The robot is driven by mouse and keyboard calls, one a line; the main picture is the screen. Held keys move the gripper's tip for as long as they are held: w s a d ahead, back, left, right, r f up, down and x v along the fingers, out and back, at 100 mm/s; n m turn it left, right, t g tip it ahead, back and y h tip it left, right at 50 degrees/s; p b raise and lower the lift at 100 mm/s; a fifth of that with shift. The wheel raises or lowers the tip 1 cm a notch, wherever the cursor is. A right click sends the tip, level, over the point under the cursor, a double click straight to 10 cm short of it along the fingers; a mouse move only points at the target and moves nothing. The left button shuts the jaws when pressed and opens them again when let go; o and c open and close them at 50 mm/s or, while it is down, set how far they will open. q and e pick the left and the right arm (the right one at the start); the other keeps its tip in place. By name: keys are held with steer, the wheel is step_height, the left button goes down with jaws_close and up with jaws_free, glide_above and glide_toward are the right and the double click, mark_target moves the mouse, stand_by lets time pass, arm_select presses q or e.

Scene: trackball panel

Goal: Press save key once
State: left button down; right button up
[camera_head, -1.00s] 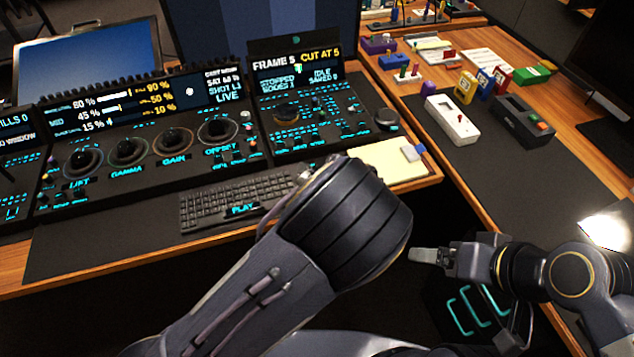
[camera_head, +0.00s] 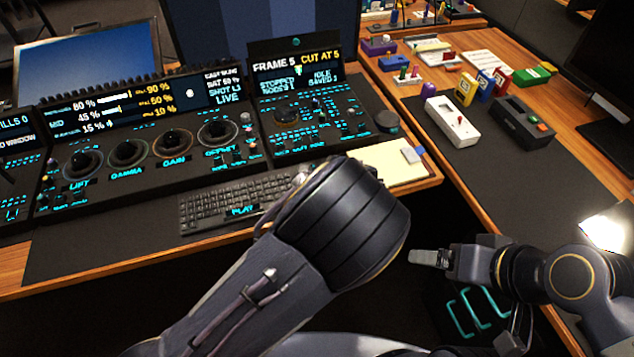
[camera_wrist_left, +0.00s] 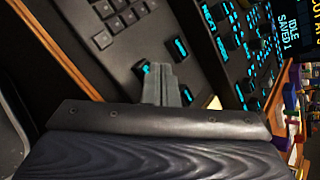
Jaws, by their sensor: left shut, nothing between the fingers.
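My left gripper (camera_wrist_left: 160,82) is shut and empty, its fingertips low over the black panel. The tips lie beside a small key with a cyan label (camera_wrist_left: 143,68); another cyan-labelled key (camera_wrist_left: 180,47) is just beyond. I cannot read these labels, so I cannot tell which is the save key, or whether the tips touch one. In the head view my left forearm hides the gripper and the panel beneath it. The status screen (camera_head: 296,70) shows IDLE and a saved count, which reads SAVED 1 in the wrist view (camera_wrist_left: 288,35). My right gripper (camera_head: 430,257) hangs off the desk edge.
The keyboard (camera_head: 235,198) with a PLAY key (camera_head: 241,210) lies left of my left arm. The grading console (camera_head: 150,160) with several trackballs stands behind it. A cream pad (camera_head: 390,163) lies to the right. A white device (camera_head: 452,120) and a black device (camera_head: 522,122) stand on the side desk.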

arm_select(q)
steer(key=shift+r, duration=0.5)
step_height(320, 180, up, 5)
steer(key=p, duration=0.3)
steer(key=shift+p, duration=0.4)
stand_by(0.5)
